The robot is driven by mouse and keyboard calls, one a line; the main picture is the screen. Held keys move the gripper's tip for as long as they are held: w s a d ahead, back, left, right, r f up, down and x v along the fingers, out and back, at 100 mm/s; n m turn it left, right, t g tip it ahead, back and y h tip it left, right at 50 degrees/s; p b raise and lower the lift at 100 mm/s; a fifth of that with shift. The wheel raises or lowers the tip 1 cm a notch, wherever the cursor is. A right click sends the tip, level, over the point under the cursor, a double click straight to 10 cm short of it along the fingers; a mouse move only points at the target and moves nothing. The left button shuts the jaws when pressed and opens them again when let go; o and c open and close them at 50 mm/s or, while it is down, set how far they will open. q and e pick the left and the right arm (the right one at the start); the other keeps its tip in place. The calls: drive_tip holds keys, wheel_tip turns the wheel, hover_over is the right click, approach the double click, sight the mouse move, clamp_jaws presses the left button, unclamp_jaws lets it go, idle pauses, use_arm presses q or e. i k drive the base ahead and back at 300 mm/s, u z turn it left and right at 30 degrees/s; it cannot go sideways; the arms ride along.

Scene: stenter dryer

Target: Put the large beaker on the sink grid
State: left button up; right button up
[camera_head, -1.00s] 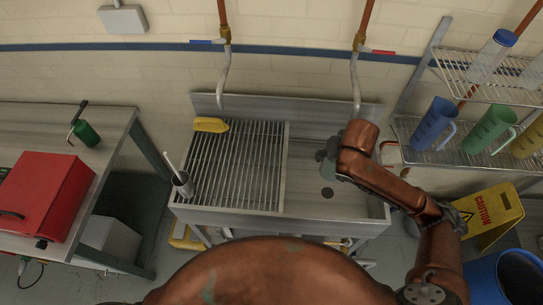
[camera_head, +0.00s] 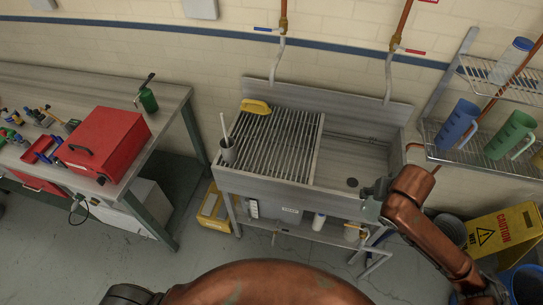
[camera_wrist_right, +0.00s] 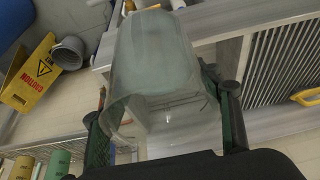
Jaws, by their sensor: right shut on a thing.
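The large beaker (camera_wrist_right: 155,75) is clear and shows large in the right wrist view. My right gripper (camera_wrist_right: 163,120) is shut on it, with a dark finger on each side. In the head view my right gripper (camera_head: 374,197) is over the right front edge of the sink, and I cannot make out the beaker there. The sink grid (camera_head: 275,148) is the slatted metal left part of the sink, to the left of the gripper. The grid also shows in the right wrist view (camera_wrist_right: 285,60). My left gripper is not in view.
A cup with a brush (camera_head: 228,153) stands at the grid's left front corner. A yellow-handled thing (camera_head: 256,106) lies at its back left corner. The grid's middle is clear. A wire rack with jugs (camera_head: 458,125) and a yellow caution sign (camera_head: 500,232) are at right.

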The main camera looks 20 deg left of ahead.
sight(277, 163)
drive_tip(key=k, duration=0.2)
drive_tip(key=u, duration=1.05)
drive_tip(key=i, duration=1)
